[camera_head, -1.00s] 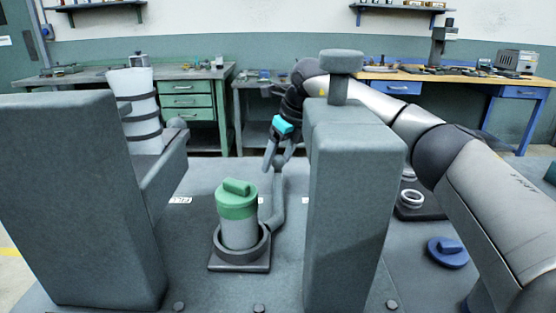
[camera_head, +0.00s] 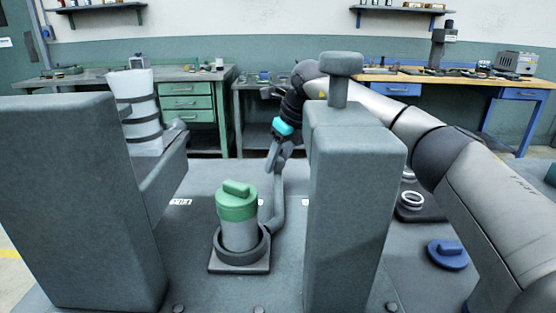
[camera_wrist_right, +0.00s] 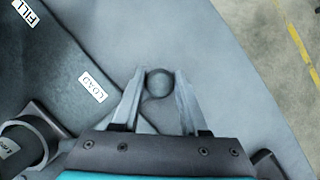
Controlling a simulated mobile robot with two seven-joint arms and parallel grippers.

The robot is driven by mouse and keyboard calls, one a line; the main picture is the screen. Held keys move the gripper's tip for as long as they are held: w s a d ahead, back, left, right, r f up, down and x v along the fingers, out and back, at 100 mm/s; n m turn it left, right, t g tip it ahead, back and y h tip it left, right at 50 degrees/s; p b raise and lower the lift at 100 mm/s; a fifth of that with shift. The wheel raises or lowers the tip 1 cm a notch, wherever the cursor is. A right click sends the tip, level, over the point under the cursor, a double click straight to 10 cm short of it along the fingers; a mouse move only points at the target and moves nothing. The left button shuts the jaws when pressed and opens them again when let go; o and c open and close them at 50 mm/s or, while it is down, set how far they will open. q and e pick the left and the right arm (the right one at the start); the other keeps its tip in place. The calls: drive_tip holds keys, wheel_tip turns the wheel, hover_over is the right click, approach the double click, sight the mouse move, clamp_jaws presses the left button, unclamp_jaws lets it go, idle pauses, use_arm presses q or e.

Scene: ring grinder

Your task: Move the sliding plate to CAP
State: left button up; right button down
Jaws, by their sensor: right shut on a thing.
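The sliding plate (camera_head: 240,268) is a dark square plate with a ring-shaped holder, near the front middle of the bench. A grey canister with a green lid (camera_head: 237,203) stands upright in the ring. A curved grey handle (camera_head: 278,200) runs from the plate back to a ball knob. My right gripper (camera_head: 276,157) is shut on this knob (camera_wrist_right: 158,82), which sits between its two fingers in the right wrist view. The FILL label (camera_head: 181,202) lies left of the canister. The LOAD label (camera_wrist_right: 93,87) shows in the wrist view. I cannot read a CAP label. My left gripper is out of view.
A tall grey block (camera_head: 345,220) with a knob on top stands right of the plate. A larger grey block (camera_head: 75,200) stands at left, with a banded white hopper (camera_head: 140,110) beside it. A blue lid (camera_head: 447,254) and a white ring (camera_head: 411,200) lie at right.

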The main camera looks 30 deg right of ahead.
idle(0.8)
drive_tip(key=shift+d, duration=0.2)
drive_tip(key=s+d+p, duration=0.1)
drive_tip(key=s+d, duration=0.1)
drive_tip(key=d, duration=0.1)
drive_tip(key=s+d+p, duration=0.1)
drive_tip(key=d+p, duration=0.1)
drive_tip(key=d, duration=0.2)
drive_tip(key=s+d+p, duration=0.1)
drive_tip(key=s+d, duration=0.1)
drive_tip(key=d, duration=0.2)
drive_tip(key=shift+s+d+p, duration=0.2)
drive_tip(key=shift+s+p, duration=0.1)
drive_tip(key=shift+p, duration=0.05)
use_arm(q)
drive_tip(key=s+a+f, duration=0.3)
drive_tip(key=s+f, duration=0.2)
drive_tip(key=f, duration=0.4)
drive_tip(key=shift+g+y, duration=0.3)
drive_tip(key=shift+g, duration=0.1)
use_arm(e)
drive_tip(key=shift+s+d, duration=0.2)
drive_tip(key=shift+d, duration=0.2)
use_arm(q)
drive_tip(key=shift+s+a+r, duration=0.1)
use_arm(e)
drive_tip(key=shift+c, duration=2.4)
unclamp_jaws()
drive_tip(key=shift+d, duration=0.1)
drive_tip(key=shift+o, duration=0.2)
